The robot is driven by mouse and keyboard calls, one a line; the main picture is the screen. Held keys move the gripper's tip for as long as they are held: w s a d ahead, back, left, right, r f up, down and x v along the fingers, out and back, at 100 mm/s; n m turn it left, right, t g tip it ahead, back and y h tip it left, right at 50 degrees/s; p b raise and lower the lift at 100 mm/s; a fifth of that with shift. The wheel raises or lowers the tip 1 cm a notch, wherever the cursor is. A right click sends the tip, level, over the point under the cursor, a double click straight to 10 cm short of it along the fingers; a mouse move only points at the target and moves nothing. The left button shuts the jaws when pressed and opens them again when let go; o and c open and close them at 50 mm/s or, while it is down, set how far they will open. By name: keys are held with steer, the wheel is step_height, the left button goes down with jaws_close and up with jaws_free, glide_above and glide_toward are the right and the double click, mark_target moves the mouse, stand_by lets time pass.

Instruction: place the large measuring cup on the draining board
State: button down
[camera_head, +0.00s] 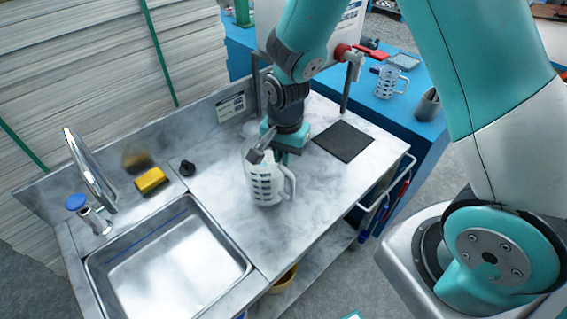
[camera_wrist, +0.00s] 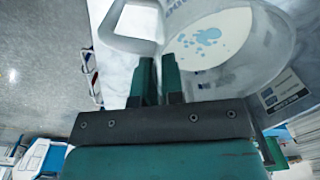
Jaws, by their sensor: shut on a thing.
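The large measuring cup (camera_head: 266,184) is clear with dark markings and a handle on its right. It is upright over the metal draining board (camera_head: 225,190), right of the sink; I cannot tell whether its base touches the surface. My gripper (camera_head: 260,152) is at the cup's rim and shut on it. In the wrist view, the fingers (camera_wrist: 158,82) meet the cup's wall, and the open cup (camera_wrist: 245,50) shows bluish spots inside. The fingertips are partly hidden there.
The sink (camera_head: 168,262) with its tap (camera_head: 90,170) is at the left. A yellow sponge (camera_head: 150,180) and a black knob-like item (camera_head: 187,168) lie behind. A dark mat (camera_head: 343,141) lies right. Another measuring cup (camera_head: 386,83) stands on the blue table. The board's front is clear.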

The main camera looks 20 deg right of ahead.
steer(key=shift+f+p, duration=0.4)
steer(key=shift+f, duration=1.7)
steer(key=c, duration=1.2)
jaws_free()
steer(key=shift+c, duration=0.2)
step_height(320, 180, up, 20)
steer(key=n+y+b, duration=0.2)
steer(key=n+b, duration=0.1)
steer(key=n, duration=0.5)
glide_above(283, 184)
steer(key=s+a, duration=0.3)
steer(key=s, duration=0.6)
steer(key=s+a+n+y+b, duration=0.2)
steer(key=s+n+b, duration=0.1)
steer(key=s+n, duration=0.5)
steer(key=shift+s+a+r+n, duration=0.2)
steer(key=shift+s+r+n, duration=0.15)
steer(key=shift+s, duration=0.4)
